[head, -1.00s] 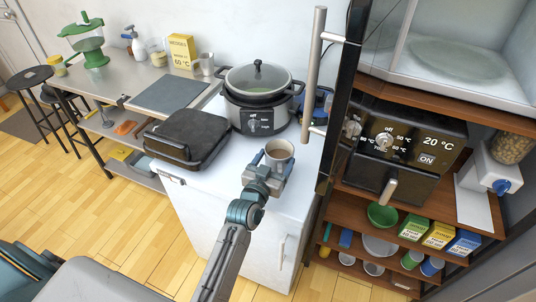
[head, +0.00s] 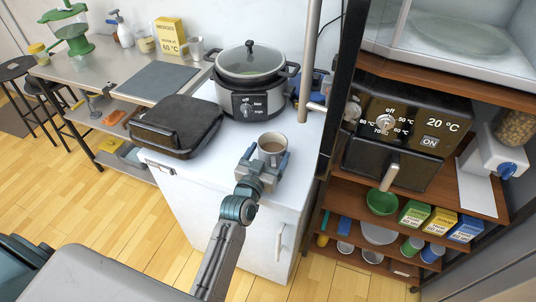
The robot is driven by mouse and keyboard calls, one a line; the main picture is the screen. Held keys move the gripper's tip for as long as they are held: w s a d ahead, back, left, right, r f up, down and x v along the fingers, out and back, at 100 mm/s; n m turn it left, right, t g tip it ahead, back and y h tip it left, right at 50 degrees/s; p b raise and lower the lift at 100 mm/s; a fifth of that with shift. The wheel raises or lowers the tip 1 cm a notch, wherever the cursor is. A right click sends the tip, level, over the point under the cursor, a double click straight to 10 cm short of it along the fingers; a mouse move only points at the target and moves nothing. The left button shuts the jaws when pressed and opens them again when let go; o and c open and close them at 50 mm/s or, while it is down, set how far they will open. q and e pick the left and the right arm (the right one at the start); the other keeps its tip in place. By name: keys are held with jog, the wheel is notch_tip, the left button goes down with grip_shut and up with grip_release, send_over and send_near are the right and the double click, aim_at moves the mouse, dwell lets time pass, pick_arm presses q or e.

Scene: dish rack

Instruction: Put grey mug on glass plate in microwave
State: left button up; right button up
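The grey mug (head: 272,147), with something brown inside, is upright at the front of the white counter, in front of the pot. My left gripper (head: 266,158) has one finger on each side of the mug and looks shut on it. Finger contact is partly hidden, and I cannot tell whether the mug's base touches the counter. The microwave (head: 470,74) is on the top shelf at the upper right, cut off by the frame. The round glass plate (head: 460,36) shows inside it with nothing on it. My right gripper is not in view.
A slow cooker (head: 250,82) stands behind the mug. A black grill (head: 178,126) is to its left. A tall metal handle (head: 309,60) and the dark shelf edge stand between counter and shelves. Below the microwave is an oven (head: 408,130); bowls and boxes fill lower shelves.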

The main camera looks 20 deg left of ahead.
pick_arm(q)
jog(key=shift+o, duration=1.1)
jog(key=shift+w, duration=0.1)
